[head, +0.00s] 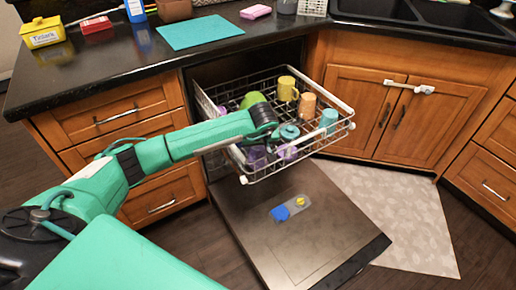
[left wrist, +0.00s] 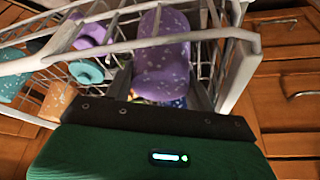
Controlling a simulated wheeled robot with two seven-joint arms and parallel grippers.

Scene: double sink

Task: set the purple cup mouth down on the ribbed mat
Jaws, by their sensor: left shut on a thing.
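The purple cup (left wrist: 162,65) is speckled and lies between the fingers of my left gripper (left wrist: 160,92) in the left wrist view. That gripper is shut on it, low in the dish rack. In the head view, my left gripper (head: 268,137) reaches into the rack's near left part, with the purple cup (head: 257,157) just below it, partly hidden by the wrist and wires. A flat teal mat (head: 198,32) lies bare on the counter; its ribs are too fine to make out. My right gripper is not in view.
The pulled-out wire dish rack (head: 345,125) also holds a yellow mug (head: 286,90), an orange cup (head: 307,106), a green piece (head: 252,99), teal pieces and a lilac one. The dishwasher door (head: 300,235) is lowered. Yellow and red boxes and a blue bottle stand left of the mat.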

